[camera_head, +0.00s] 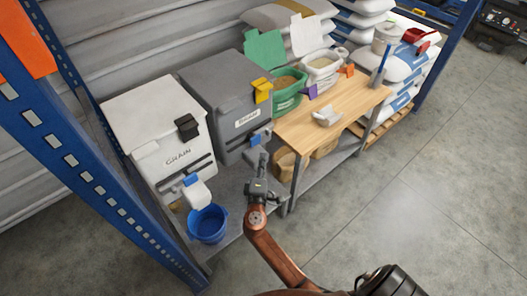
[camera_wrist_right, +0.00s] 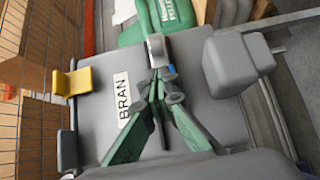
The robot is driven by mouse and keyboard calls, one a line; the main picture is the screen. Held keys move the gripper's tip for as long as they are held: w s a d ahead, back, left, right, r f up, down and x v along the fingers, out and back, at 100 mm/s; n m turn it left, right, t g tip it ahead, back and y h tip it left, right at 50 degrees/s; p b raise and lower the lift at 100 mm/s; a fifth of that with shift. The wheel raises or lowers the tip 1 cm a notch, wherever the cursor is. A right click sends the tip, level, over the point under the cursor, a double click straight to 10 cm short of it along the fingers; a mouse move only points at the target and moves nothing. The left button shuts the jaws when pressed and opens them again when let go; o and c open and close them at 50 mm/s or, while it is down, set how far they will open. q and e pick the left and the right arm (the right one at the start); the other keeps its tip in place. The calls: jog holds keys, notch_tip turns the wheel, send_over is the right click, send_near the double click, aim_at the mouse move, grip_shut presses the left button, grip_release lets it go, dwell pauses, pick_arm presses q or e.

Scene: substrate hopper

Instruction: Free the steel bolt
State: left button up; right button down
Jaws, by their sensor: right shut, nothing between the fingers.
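I cannot make out the steel bolt clearly in either view. The grey bran hopper (camera_head: 207,88) stands beside the white grain hopper (camera_head: 150,118), and its BRAN label (camera_wrist_right: 122,99) shows in the wrist view. A small blue part (camera_head: 256,138) is at its lower front, partly covered by my right gripper in the wrist view. My right gripper (camera_head: 262,160) is shut and empty in front of that lower front. In the wrist view its fingers (camera_wrist_right: 156,55) meet over the hopper face, close to the blue part; contact cannot be told. My left gripper is not in view.
A blue bucket (camera_head: 208,225) stands below the grain hopper's chute. A blue rack post (camera_head: 75,150) is at left. The front floor is clear.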

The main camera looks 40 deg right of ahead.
aim_at(266, 135)
jog(key=b+x, duration=0.1)
jog(key=x, duration=0.8)
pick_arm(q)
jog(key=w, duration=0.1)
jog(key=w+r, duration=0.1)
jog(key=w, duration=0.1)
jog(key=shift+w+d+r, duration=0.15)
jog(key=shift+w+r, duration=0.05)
pick_arm(e)
jog(key=shift+d, duration=0.1)
